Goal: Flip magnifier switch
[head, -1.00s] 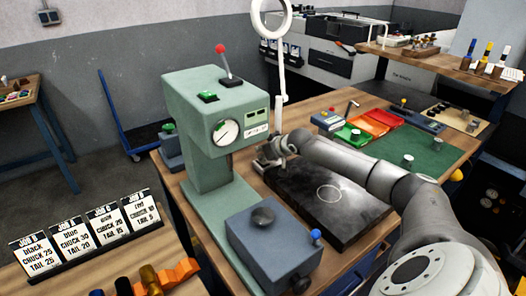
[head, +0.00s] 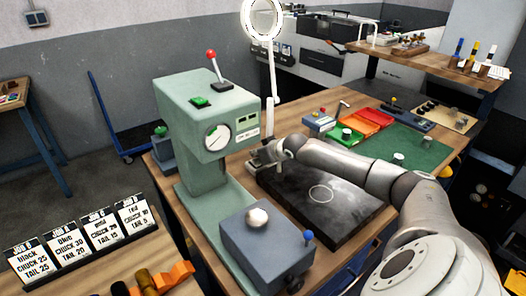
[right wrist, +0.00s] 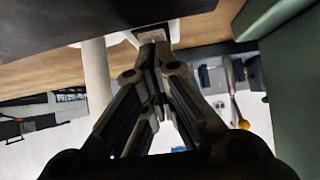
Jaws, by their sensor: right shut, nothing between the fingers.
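The magnifier (head: 262,20) is a white ring on a slim white post (head: 271,85) behind the green machine, and its ring glows bright. The post also shows in the right wrist view (right wrist: 97,75). My right gripper (head: 262,157) is low by the foot of the post, beside the green machine. In the right wrist view its fingers (right wrist: 154,48) are shut and empty, with the tips at a small pale block (right wrist: 152,36) on the white base. I cannot tell whether they touch it. The switch itself is not clear. My left gripper is out of view.
The green machine (head: 205,130) with its red-knobbed lever stands close left of my right gripper. A dark plate (head: 320,205) lies under my right forearm. A blue-grey box (head: 265,245) is in front. Coloured trays (head: 362,122) and a green mat (head: 405,145) lie right.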

